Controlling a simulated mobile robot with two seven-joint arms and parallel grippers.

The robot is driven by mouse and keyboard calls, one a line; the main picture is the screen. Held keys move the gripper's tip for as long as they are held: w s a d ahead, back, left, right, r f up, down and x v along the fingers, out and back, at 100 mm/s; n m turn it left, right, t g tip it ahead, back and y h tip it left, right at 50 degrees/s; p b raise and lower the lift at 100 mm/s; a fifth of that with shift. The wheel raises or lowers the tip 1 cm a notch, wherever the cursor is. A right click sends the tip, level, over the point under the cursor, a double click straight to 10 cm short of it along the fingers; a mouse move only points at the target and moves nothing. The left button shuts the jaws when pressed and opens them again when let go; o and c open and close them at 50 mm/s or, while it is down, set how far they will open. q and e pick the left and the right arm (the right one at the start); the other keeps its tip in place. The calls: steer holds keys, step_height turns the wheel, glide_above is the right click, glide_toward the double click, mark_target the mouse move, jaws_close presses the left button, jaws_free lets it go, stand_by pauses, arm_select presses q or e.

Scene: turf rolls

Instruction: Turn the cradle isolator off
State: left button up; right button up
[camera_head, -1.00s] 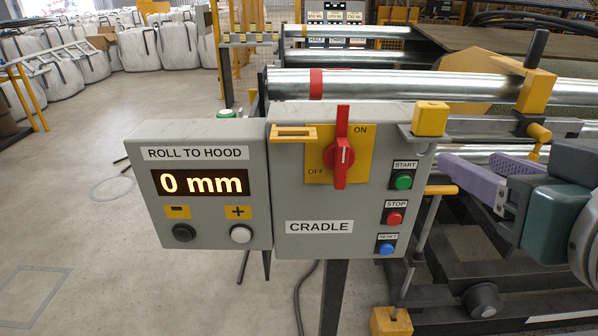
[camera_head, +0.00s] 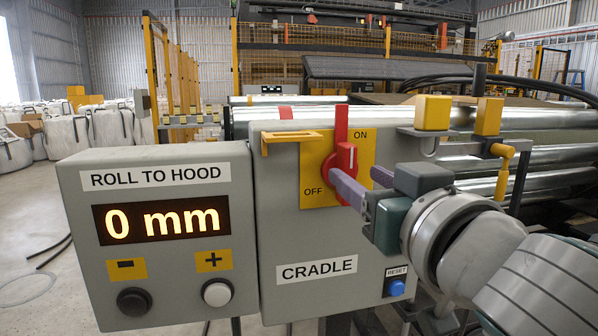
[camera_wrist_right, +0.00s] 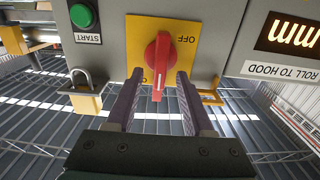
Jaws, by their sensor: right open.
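The cradle isolator is a red rotary handle (camera_head: 341,125) on a yellow plate (camera_head: 318,150) marked ON at upper right and OFF at lower left. The handle stands upright on the grey CRADLE box (camera_head: 283,225). My right gripper (camera_head: 356,175) is open in front of the plate, its purple fingers hiding part of the handle's lower side. In the right wrist view, which is upside down, the red handle (camera_wrist_right: 158,55) lies between the two open fingers (camera_wrist_right: 160,74), with gaps on both sides. My left gripper is not in view.
The ROLL TO HOOD display box (camera_head: 155,250) adjoins on the left, reading 0 mm. A blue RESET button (camera_head: 397,288) is below my right wrist. A yellow hook (camera_head: 290,137) and a yellow block (camera_head: 433,113) flank the plate. A green START button (camera_wrist_right: 82,15) and a padlock (camera_wrist_right: 82,92) show.

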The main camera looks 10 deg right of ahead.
mark_target(351, 172)
steer(key=shift+w+a, duration=0.1)
steer(key=shift+w, duration=1.6)
jaws_close()
